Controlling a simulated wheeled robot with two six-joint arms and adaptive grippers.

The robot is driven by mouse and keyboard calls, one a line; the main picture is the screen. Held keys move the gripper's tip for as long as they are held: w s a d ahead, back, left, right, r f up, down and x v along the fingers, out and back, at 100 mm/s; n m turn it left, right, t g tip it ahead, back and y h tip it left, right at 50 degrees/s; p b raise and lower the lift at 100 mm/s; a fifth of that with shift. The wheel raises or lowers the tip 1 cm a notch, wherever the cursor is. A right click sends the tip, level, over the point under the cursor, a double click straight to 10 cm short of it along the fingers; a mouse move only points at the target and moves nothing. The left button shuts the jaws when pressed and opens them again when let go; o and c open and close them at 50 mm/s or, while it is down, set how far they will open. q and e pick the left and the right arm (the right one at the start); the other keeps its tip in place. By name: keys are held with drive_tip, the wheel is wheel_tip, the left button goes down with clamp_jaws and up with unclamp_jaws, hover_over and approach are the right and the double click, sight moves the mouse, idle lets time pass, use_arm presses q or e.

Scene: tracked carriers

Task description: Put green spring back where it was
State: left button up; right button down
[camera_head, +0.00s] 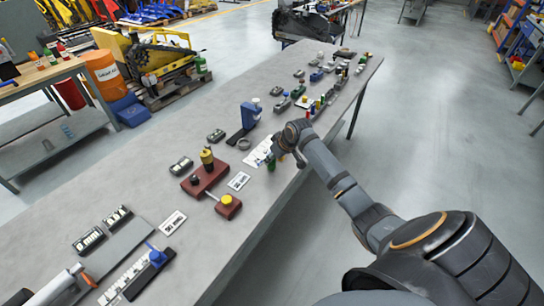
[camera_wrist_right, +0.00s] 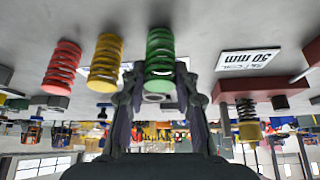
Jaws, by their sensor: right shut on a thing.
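The green spring (camera_wrist_right: 160,52) stands between the fingertips of my right gripper (camera_wrist_right: 158,85) in the right wrist view, where the scene appears upside down. The gripper is shut on it. In the head view the green spring (camera_head: 271,164) shows just below my right gripper (camera_head: 280,152), near the table's right edge. I cannot tell whether the spring touches the table. A yellow spring (camera_wrist_right: 105,62) and a red spring (camera_wrist_right: 62,68) stand in a row beside it in the right wrist view. My left gripper is not in view.
A white label card (camera_wrist_right: 248,62) lies near the green spring. A dark red block (camera_head: 205,179) with a yellow-topped post is nearby on the long grey table (camera_head: 215,250). A blue device (camera_head: 250,114) and several small parts stand farther along.

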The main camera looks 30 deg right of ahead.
drive_tip(key=c, duration=1)
unclamp_jaws()
drive_tip(key=shift+f, duration=0.15)
drive_tip(key=shift+r, duration=0.3)
drive_tip(key=shift+b+v, duration=0.4)
drive_tip(key=shift+v, duration=5.5)
